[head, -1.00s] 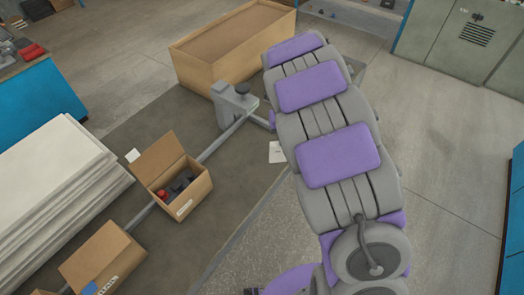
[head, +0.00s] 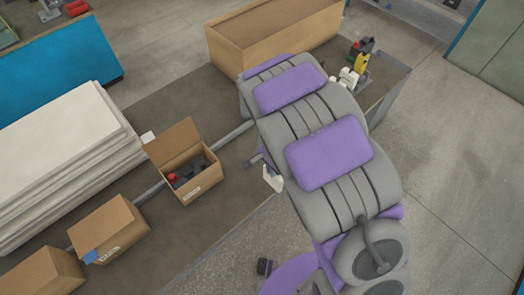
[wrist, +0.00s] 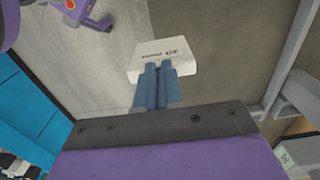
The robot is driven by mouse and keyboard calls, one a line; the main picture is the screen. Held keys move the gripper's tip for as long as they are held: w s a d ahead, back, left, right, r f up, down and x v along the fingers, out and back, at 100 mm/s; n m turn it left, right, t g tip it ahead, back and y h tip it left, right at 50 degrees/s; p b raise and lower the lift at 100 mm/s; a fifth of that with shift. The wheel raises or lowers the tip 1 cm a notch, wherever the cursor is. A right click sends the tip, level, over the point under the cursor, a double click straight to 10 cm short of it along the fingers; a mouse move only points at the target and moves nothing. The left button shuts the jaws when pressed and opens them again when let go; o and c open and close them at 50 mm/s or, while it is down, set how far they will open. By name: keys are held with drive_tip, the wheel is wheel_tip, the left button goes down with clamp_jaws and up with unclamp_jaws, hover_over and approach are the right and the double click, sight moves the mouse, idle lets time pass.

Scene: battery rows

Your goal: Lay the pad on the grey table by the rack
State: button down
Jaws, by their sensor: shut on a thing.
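The pad is a small white flat piece with dark print (wrist: 165,62), seen in the wrist view between the tips of my gripper (wrist: 160,70). The two blue fingers are shut on its near edge. In the head view the pad (head: 273,180) shows as a small white patch at the left edge of my arm, above the floor; most of my gripper is hidden there. A grey-topped table (head: 397,76) stands behind my arm at the upper right, partly hidden, with bottles on it. I cannot make out a rack for certain.
Open cardboard box (head: 196,185), closed boxes (head: 110,230) and a grey rail (head: 233,134) lie left of my arm. A stack of white sheets (head: 60,150) is at far left. A wooden crate (head: 270,45) stands at the back. Floor at the right is clear.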

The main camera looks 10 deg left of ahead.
drive_tip(key=w+d+f+b, duration=0.1)
drive_tip(key=w+f, duration=0.1)
drive_tip(key=w, duration=0.5)
drive_tip(key=w+f+b, duration=0.1)
drive_tip(key=w+f, duration=0.2)
drive_tip(key=w, duration=0.5)
drive_tip(key=shift+d, duration=0.45)
drive_tip(key=c, duration=1.6)
unclamp_jaws()
drive_tip(key=shift+d+f, duration=0.1)
drive_tip(key=shift+d, duration=0.05)
drive_tip(key=o, duration=0.3)
drive_tip(key=shift+a, duration=0.2)
